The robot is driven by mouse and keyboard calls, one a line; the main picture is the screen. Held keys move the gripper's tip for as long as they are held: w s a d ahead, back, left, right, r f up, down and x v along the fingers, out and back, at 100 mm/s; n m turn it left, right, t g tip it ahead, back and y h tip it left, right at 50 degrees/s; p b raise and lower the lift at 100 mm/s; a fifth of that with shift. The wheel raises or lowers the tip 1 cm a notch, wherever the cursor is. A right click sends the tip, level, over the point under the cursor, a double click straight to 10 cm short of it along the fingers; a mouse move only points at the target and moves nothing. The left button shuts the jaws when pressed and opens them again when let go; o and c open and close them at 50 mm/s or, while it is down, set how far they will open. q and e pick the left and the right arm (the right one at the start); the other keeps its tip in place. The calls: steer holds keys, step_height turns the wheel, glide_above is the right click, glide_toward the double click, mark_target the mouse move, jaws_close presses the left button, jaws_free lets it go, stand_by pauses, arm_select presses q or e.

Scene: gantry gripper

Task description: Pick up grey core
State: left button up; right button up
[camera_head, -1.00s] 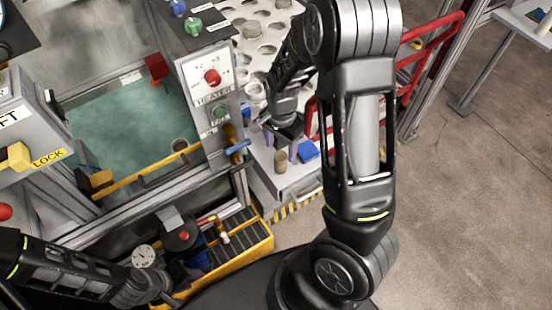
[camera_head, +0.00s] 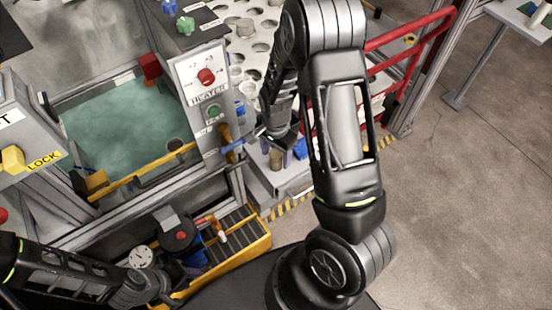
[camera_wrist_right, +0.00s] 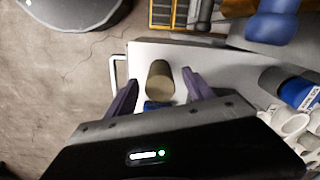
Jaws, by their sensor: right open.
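The grey core, a short olive-grey cylinder (camera_wrist_right: 160,82), stands on a pale grey surface (camera_wrist_right: 145,55) in the right wrist view. In the head view the core (camera_head: 276,160) shows just below my right gripper (camera_head: 276,150). My right gripper is open, with its two purple fingers on either side of the core in the wrist view.
A blue block (camera_head: 300,148) lies beside the core. A white rack with round holes (camera_head: 262,35) stands behind. The heater panel (camera_head: 206,85) and a teal bath (camera_head: 125,125) are on the left. A red rail (camera_head: 415,45) is on the right. A yellow tray (camera_head: 255,250) is below.

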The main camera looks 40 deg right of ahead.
step_height(320, 180, down, 3)
steer(key=shift+r, duration=0.2)
steer(key=shift+c, duration=0.2)
jaws_close()
stand_by(0.7)
steer(key=shift+r, duration=0.1)
step_height(320, 180, up, 10)
steer(key=shift+f, duration=0.1)
stand_by(0.3)
stand_by(0.5)
